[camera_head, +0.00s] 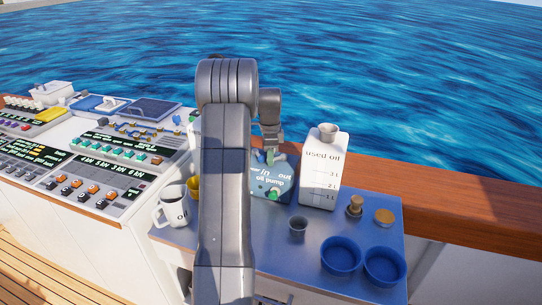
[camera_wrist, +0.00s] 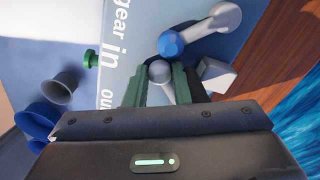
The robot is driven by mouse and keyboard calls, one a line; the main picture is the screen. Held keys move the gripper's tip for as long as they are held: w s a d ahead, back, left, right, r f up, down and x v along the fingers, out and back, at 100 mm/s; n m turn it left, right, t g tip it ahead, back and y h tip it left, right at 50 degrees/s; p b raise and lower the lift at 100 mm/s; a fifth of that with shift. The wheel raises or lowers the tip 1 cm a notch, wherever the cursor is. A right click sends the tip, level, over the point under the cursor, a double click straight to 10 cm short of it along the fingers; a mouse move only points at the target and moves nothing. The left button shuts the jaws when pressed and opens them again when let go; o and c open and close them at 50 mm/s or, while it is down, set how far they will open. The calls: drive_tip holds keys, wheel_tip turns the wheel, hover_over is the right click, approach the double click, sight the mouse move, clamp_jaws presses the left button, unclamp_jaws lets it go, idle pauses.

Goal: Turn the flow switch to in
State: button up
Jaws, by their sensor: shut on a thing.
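The blue oil pump box (camera_head: 268,193) stands on the table with "in" and "out" lettering on its front; this lettering also shows in the wrist view (camera_wrist: 113,50). My gripper (camera_head: 268,152) is at the top of the pump. In the wrist view my gripper's two green fingers (camera_wrist: 161,84) are shut on a grey round-ended lever, the flow switch (camera_wrist: 160,71). Its rounded end shows between the fingers, near the "in" and "out" side. Which label the lever points to I cannot tell. A grey handle with a blue end (camera_wrist: 200,30) is close by.
A white used oil canister (camera_head: 319,178) stands right beside the pump. A white mug (camera_head: 173,211), a small grey cup (camera_head: 298,227), two blue bowls (camera_head: 341,257) and a cork-coloured stopper (camera_head: 354,206) share the table. Control panels (camera_head: 95,165) lie left. A wooden rail runs behind.

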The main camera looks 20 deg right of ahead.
drive_tip(key=shift+w+r, duration=0.1)
drive_tip(key=shift+r, duration=0.05)
drive_tip(key=o, duration=1)
wheel_tip(320, 180, up, 14)
drive_tip(key=shift+f, duration=0.15)
drive_tip(key=shift+f, duration=0.1)
wheel_tip(320, 180, down, 14)
drive_tip(key=shift+r, duration=0.1)
idle(0.5)
drive_tip(key=shift+r, duration=0.1)
